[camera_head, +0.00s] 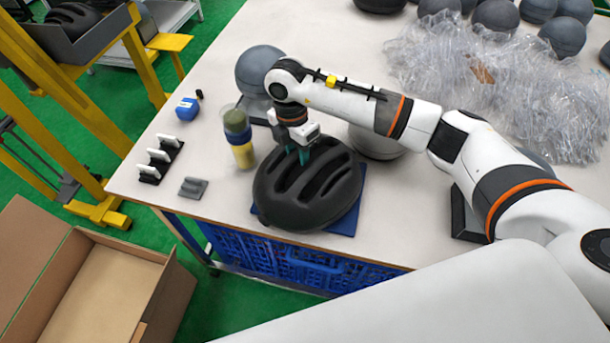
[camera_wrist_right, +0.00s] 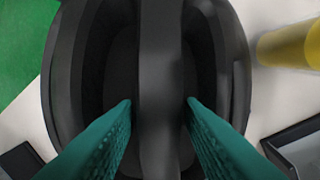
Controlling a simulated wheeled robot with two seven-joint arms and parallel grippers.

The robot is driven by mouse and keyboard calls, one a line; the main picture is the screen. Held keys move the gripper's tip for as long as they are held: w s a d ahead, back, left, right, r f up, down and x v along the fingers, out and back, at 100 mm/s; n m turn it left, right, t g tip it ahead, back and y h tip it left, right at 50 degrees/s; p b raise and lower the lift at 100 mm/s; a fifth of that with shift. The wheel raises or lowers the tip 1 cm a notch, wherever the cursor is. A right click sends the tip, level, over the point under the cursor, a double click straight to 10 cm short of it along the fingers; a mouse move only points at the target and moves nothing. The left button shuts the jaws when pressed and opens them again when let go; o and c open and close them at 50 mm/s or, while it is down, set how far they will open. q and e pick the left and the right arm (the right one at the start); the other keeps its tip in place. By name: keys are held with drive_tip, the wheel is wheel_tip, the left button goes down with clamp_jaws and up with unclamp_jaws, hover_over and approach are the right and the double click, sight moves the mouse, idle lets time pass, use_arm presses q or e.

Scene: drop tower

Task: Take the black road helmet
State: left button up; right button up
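The black road helmet (camera_head: 308,203) lies vents-up on a blue mat (camera_head: 347,219) near the table's front edge. My right gripper (camera_head: 304,156) points down into the vents at the helmet's far side. In the right wrist view its two teal fingers (camera_wrist_right: 159,103) stand on either side of the helmet's middle rib (camera_wrist_right: 160,60). A narrow dark gap shows between each fingertip and the rib, so the gripper looks open around it. The fingertips' depth in the vents is hard to tell. My left gripper is not in view.
A cup with a yellow lower part (camera_head: 241,150) stands left of the helmet, near a grey sphere (camera_head: 260,70). Small holders (camera_head: 160,158) and a blue item (camera_head: 187,108) sit further left. Clear plastic wrap (camera_head: 500,80) covers the right. An open cardboard box (camera_head: 95,285) is at lower left.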

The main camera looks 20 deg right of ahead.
clamp_jaws()
drive_tip(key=shift+r, duration=0.1)
